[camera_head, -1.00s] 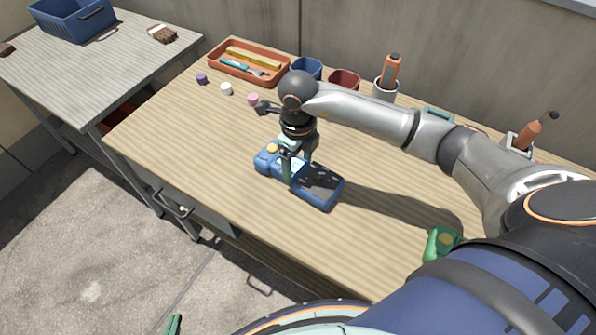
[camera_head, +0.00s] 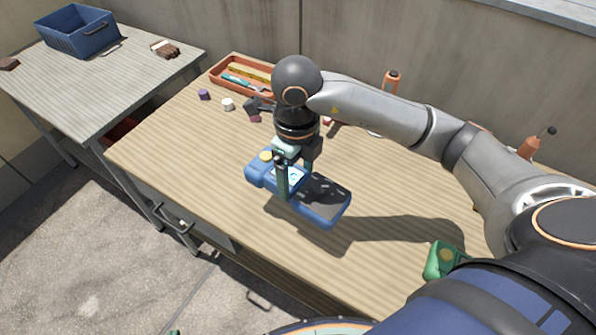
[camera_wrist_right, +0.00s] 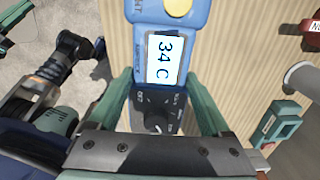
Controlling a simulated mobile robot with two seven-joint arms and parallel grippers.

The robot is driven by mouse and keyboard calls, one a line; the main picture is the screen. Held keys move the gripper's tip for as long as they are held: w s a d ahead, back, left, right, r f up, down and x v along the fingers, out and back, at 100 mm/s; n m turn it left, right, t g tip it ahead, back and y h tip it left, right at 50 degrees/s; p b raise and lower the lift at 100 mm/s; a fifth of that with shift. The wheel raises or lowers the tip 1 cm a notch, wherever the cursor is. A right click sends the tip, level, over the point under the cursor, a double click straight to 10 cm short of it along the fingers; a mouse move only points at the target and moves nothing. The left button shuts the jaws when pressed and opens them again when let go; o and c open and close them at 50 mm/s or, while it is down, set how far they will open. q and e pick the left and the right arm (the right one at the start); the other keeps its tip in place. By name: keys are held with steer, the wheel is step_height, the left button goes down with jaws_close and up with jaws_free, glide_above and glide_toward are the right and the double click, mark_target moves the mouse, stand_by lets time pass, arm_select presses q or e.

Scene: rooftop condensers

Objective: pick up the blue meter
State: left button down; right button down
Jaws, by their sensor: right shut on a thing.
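The blue meter (camera_head: 322,205) is a long blue body with a lit screen, a yellow button and a dark dial face. In the head view it is held above the wooden table, its shadow apart from it to the right. My right gripper (camera_head: 294,180) is shut across its middle. In the right wrist view the meter (camera_wrist_right: 170,20) lies between the two green fingers, its screen reading "34 C" and its dial near the palm. My left gripper is not clearly seen in the head view; part of an arm shows at the left of the wrist view.
An orange tray (camera_head: 222,88) with tools lies at the table's back edge. Small purple (camera_head: 204,95) and white (camera_head: 228,104) caps sit near it. A green object (camera_head: 441,261) lies at the right front. A blue crate (camera_head: 78,32) stands on the side table. The table's front left is clear.

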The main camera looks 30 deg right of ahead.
steer(key=s+a+r+p, duration=0.2)
steer(key=s+a+r, duration=0.2)
steer(key=s+r, duration=0.2)
steer(key=shift+s+a+r+p, duration=0.2)
steer(key=shift+s+p, duration=0.15)
steer(key=shift+s, duration=0.1)
stand_by(0.4)
